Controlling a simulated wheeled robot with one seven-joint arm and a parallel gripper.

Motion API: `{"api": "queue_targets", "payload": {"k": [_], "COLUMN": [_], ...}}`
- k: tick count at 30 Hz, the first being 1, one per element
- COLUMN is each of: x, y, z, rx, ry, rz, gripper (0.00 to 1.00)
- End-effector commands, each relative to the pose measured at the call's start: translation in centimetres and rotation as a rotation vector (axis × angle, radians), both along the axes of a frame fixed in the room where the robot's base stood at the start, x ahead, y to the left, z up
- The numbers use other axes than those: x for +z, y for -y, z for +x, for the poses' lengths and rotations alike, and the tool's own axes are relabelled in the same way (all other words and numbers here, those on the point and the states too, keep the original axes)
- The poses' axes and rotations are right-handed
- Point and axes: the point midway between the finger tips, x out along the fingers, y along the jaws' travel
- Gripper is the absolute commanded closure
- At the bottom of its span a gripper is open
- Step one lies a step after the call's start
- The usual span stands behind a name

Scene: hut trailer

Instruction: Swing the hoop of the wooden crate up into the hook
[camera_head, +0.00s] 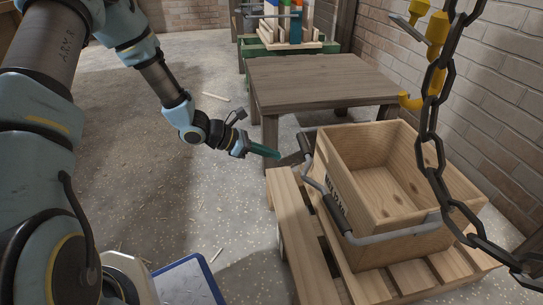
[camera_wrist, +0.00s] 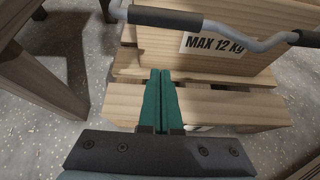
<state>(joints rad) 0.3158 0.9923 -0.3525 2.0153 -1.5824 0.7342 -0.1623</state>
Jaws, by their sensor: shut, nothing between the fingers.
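The open, empty wooden crate (camera_head: 385,253) stands upright on a pallet. Its grey metal hoop (camera_head: 385,236) is swung down around the crate's left side, below the rim. In the wrist view the hoop's dark grip (camera_wrist: 165,17) crosses the crate wall (camera_wrist: 165,45) beside the "MAX 12 kg" label. A yellow hook (camera_head: 411,101) hangs behind the crate's far side, partly hidden by a chain. My gripper (camera_head: 277,155) is left of the crate, its teal fingers together and empty. In the wrist view my fingertips (camera_wrist: 160,72) point at the pallet, apart from the hoop.
A dark chain (camera_head: 430,110) hangs close in front of the crate's right side. The slatted pallet (camera_head: 312,240) carries the crate. A wooden table (camera_head: 320,80) stands behind it, and a brick wall (camera_head: 500,100) bounds the right. The floor (camera_head: 210,210) left of the pallet is mostly free.

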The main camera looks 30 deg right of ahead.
Motion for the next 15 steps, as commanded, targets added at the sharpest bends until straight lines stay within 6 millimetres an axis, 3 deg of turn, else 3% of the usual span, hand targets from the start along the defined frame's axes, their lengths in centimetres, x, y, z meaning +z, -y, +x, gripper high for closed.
{"api": "queue_targets", "payload": {"k": [1, 10, 15], "x": [-1.1, -4.3, -1.4], "y": [0.9, 5.9, 6.1], "z": [-0.5, -2.4, -2.4], "rx": [-0.005, -0.004, -0.003], "ry": [0.0, 0.001, 0.005], "rz": [-0.001, 0.0, -0.001], "gripper": [1.0, 1.0, 1.0]}}
